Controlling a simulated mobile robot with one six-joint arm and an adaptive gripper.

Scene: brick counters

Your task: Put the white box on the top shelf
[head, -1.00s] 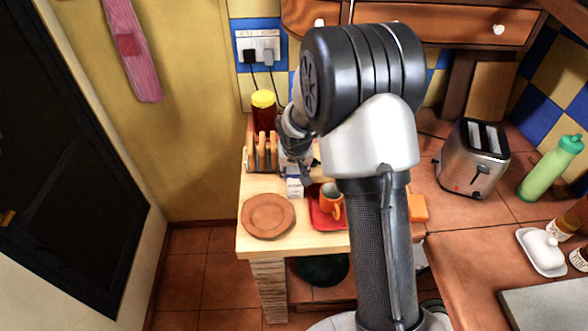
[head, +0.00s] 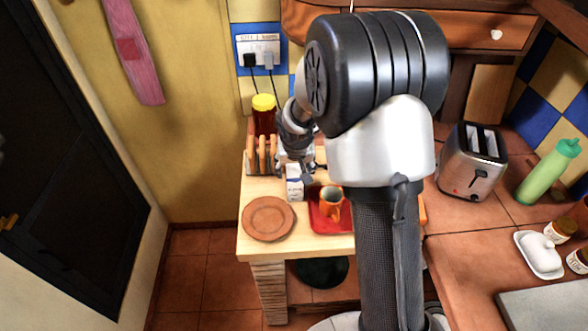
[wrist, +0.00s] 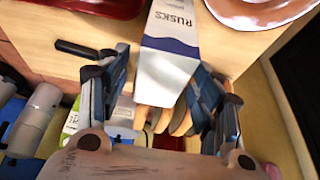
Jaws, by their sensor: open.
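The white box (head: 294,186), with a dark blue band, stands upright on the light wooden counter at centre left in the head view. In the wrist view the same box (wrist: 172,50) reads "RUSKS". My gripper (head: 301,172) is at the box's upper part. In the wrist view my open gripper (wrist: 160,75) has one finger on each side of the box's near end. I cannot tell whether either finger touches it. My arm hides part of the counter in the head view. I cannot make out the top shelf in either view.
A toaster (head: 470,165) and green bottle (head: 549,172) stand right. Drawers (head: 440,35) hang above.

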